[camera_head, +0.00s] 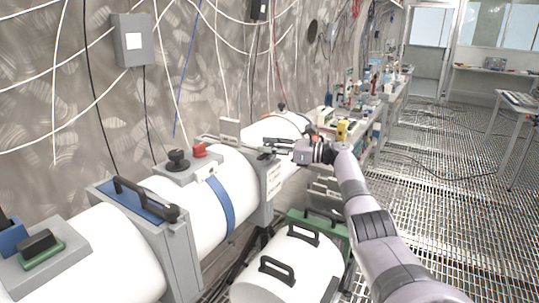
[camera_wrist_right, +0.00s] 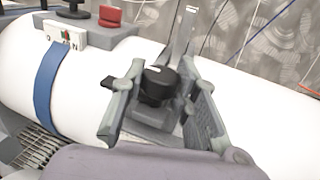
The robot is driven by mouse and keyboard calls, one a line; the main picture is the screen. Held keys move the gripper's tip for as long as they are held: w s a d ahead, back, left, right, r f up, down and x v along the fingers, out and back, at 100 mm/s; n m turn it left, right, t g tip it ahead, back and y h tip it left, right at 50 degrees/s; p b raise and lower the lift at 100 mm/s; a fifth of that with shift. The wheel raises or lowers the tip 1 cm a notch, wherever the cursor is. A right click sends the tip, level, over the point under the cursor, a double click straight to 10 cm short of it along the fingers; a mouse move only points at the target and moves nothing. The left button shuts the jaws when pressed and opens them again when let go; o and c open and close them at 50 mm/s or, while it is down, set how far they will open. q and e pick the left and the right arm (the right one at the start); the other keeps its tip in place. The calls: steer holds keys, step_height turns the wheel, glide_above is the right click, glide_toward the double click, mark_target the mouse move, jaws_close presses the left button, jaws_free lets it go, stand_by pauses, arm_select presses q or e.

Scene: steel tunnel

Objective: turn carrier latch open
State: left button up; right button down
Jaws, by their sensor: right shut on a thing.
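The carrier latch (camera_wrist_right: 160,86) is a black round knob with a white mark on top, on a grey base on the white tube (camera_wrist_right: 95,75). It shows in the right wrist view, between the fingers of my right gripper (camera_wrist_right: 160,95). That gripper is shut on the knob, one finger on each side. In the head view my right gripper (camera_head: 272,151) reaches in from the right over the tube, and the knob there is mostly hidden by the fingers. My left gripper is not in view.
A grey box with a black knob (camera_head: 178,159) and a red block (camera_head: 199,150) sits on the tube, near a blue band (camera_head: 222,207). A white cylinder with black handles (camera_head: 285,270) lies below. A cluttered bench (camera_head: 375,110) stands beyond. The grated floor at right is mostly clear.

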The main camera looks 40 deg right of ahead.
steer(key=shift+r, duration=0.1)
stand_by(0.4)
steer(key=c, duration=1.2)
jaws_free()
steer(key=v, duration=1.2)
steer(key=shift+w+d, duration=0.1)
